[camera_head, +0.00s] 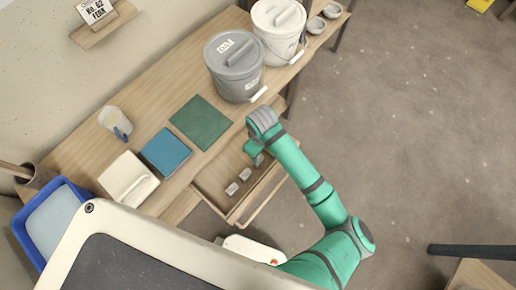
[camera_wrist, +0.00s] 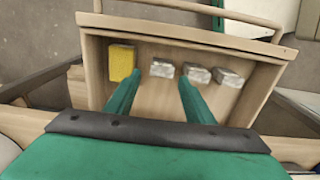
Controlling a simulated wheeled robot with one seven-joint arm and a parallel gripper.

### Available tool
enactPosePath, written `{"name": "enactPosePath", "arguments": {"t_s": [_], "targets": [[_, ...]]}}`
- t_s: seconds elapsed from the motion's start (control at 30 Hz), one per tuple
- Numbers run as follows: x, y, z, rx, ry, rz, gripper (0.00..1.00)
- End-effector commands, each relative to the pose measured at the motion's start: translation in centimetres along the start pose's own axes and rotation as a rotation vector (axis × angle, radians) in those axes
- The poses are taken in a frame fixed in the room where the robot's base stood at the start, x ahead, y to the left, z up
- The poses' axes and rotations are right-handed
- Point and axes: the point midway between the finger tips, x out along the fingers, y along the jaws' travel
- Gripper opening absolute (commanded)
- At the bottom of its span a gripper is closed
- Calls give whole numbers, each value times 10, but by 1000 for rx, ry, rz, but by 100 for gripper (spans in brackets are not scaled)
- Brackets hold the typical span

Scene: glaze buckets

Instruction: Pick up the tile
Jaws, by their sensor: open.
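My gripper (camera_head: 255,156) is over an open wooden drawer (camera_head: 213,197) at the table's front. In the wrist view my gripper (camera_wrist: 158,78) shows two green fingers apart, with nothing between them held. Inside the drawer lie three small grey-white blocks: one (camera_wrist: 162,68) just beyond the gap between the fingertips, one (camera_wrist: 196,73) right of it, and one (camera_wrist: 229,77) further right. A yellow block (camera_wrist: 121,62) lies at the left, beyond the left finger. A flat green square (camera_head: 201,121) and a flat blue square (camera_head: 166,151) lie on the tabletop; I cannot tell which piece is the tile.
A grey lidded bucket (camera_head: 235,67) and a white one (camera_head: 278,30) stand at the table's far end, beside small bowls (camera_head: 316,25). The floor at right is mostly clear.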

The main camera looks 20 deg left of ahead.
Motion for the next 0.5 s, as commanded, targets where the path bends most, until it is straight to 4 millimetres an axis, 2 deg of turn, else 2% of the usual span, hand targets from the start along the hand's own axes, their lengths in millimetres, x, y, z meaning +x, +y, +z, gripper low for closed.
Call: {"name": "enactPosePath", "arguments": {"t_s": [0.07, 0.4, 0.5], "targets": [[4, -2, -2, -5, -5, -6, 48], [49, -3, -2, -4, -8, -6, 48], [54, -3, -2, -4, -5, -5, 48]]}}
